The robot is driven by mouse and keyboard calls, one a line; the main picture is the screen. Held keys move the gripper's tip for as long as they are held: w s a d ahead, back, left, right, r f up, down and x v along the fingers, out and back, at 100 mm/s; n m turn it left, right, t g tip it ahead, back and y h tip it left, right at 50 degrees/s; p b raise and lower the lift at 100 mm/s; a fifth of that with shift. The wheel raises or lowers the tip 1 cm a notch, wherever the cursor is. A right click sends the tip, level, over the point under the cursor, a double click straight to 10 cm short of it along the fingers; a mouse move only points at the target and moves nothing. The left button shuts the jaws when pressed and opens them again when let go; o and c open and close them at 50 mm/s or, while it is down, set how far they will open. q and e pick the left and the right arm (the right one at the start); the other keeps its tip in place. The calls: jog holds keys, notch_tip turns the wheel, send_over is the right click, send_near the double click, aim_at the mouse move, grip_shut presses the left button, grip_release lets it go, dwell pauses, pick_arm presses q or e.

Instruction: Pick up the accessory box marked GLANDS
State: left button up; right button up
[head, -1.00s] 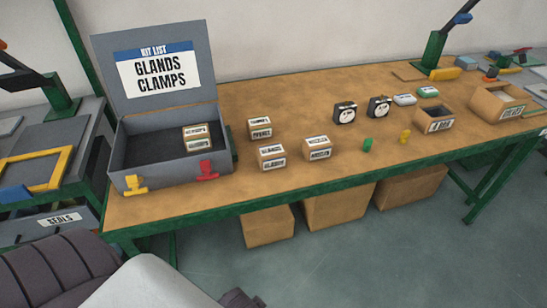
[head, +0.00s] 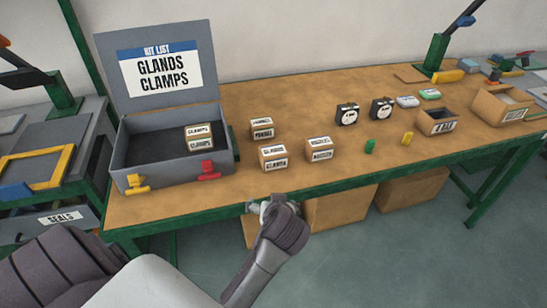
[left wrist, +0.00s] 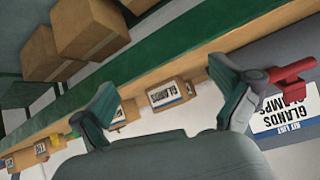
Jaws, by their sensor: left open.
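The GLANDS box (head: 273,157), a small cardboard box with white labels, sits on the workbench near its front edge, right of the open grey case (head: 172,168). In the left wrist view the GLANDS box (left wrist: 170,95) shows between and beyond my fingers, label readable, not touched. My left gripper (head: 260,207) is at the bench's front edge, below and in front of the box. In the left wrist view my left gripper (left wrist: 165,78) is open and empty, fingers wide apart. My right gripper is not in view.
A box marked CLAMPS (head: 199,137) lies in the case, whose lid lists GLANDS and CLAMPS. Two similar boxes stand close by, one behind (head: 262,128) and one to the right (head: 319,149). The red latch (head: 207,169) is left of the GLANDS box. The green bench edge (head: 345,187) runs in front.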

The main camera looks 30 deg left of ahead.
aim_at(273, 150)
pick_arm(q)
jog(key=w+a+r+n+t+y, duration=0.1)
jog(key=w+r+n+t+y, duration=0.15)
jog(key=w+r, duration=0.5)
jog(key=shift+n+g+y, duration=0.35)
jog(key=shift+g+y, duration=0.1)
jog(key=x, duration=0.8)
jog(key=shift+w+d+p, duration=0.15)
jog(key=shift+p, duration=0.25)
jog(key=shift+f+p+x, duration=0.15)
jog(key=shift+p+x, duration=0.15)
jog(key=shift+x, duration=1.25)
jog(key=shift+f+p+x, duration=0.15)
jog(key=shift+p+x, duration=0.1)
jog(key=shift+x, duration=1.25)
jog(key=shift+d, duration=0.1)
jog(key=shift+c, duration=0.2)
jog(key=shift+s, duration=0.25)
jog(key=c, duration=1.1)
